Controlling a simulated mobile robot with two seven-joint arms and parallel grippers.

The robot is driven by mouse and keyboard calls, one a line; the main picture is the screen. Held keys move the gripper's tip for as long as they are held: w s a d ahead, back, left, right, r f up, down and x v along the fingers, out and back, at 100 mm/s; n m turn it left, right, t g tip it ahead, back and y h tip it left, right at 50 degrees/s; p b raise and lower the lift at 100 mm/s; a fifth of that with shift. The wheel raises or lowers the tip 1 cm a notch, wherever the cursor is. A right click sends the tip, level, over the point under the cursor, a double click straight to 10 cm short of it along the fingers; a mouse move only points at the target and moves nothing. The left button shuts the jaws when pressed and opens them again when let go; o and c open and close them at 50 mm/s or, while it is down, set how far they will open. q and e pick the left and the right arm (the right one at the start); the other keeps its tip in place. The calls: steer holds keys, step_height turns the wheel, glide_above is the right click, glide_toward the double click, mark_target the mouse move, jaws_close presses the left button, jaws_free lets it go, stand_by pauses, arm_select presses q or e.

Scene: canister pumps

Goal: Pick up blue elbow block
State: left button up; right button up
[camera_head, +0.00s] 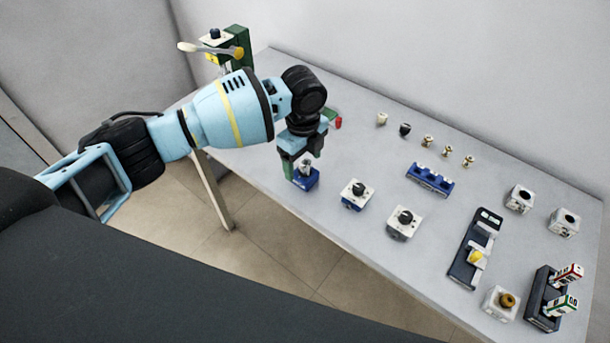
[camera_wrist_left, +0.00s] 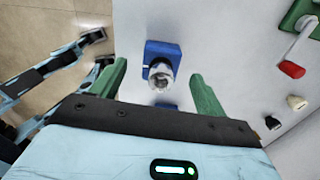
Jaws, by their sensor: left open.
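The blue elbow block (camera_head: 309,184) stands on the table near its left edge, under my left gripper. In the left wrist view the block (camera_wrist_left: 163,47) is a blue square base with a grey metallic elbow fitting on top. My left gripper (camera_head: 304,160) points down over it, with its green fingers open. In the left wrist view the left gripper (camera_wrist_left: 160,72) has one finger on each side of the fitting, with gaps on both sides. It holds nothing. Part of the block is hidden by the gripper in the head view. My right gripper is not in view.
White blocks with black knobs (camera_head: 357,193) (camera_head: 404,222) stand to the right on the table (camera_head: 370,150). A blue rack (camera_head: 430,180) and several small fittings lie further back. A green block with a red-handled lever (camera_wrist_left: 300,45) is near. A green stand (camera_head: 238,48) is at the far left corner.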

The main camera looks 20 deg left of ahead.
mark_target(305, 171)
arm_select(q)
step_height(305, 171, down, 4)
steer(key=shift+d+f, duration=0.1)
steer(key=shift+d, duration=0.05)
steer(key=c, duration=1.1)
steer(key=shift+c, duration=0.2)
